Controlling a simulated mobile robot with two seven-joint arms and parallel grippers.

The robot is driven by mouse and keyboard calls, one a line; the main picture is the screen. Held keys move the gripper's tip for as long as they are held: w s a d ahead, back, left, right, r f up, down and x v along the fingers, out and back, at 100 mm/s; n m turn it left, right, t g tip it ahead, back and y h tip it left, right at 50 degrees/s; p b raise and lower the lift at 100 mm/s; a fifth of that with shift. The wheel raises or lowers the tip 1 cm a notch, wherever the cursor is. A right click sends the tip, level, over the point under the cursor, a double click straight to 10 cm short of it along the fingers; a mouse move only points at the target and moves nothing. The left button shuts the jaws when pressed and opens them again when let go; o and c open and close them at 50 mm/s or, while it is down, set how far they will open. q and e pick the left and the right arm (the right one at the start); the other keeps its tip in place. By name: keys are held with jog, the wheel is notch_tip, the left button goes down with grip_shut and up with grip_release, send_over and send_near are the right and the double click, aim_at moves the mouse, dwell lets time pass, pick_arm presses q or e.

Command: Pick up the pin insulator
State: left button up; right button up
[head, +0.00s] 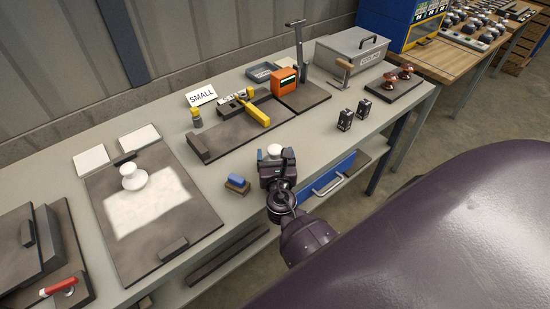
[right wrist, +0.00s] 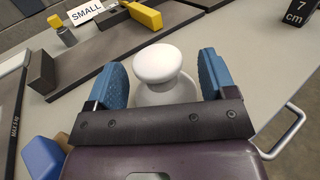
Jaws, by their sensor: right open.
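A white pin insulator (right wrist: 158,64) with a rounded knob top stands between the two blue fingers of my right gripper (right wrist: 162,75) in the right wrist view. The fingers are open, one on each side, with a gap showing at its head; its lower part is partly hidden by the gripper's dark front plate. In the head view only the top of this insulator (head: 274,150) shows beyond my right gripper (head: 276,160), near the table's front edge. Another white insulator (head: 133,177) stands on the lit white area of a dark board (head: 125,253). My left gripper is not in view.
A blue and brown block (head: 237,184) lies left of my right gripper. Behind are a dark fixture with a yellow clamp (head: 257,114), an orange meter (head: 284,81) and a SMALL sign (head: 201,96). Two black blocks (head: 345,119) stand to the right. A drawer handle (head: 329,186) juts out below.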

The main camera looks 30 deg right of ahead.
jog(key=shift+c, duration=0.2)
jog(key=c, duration=1.2)
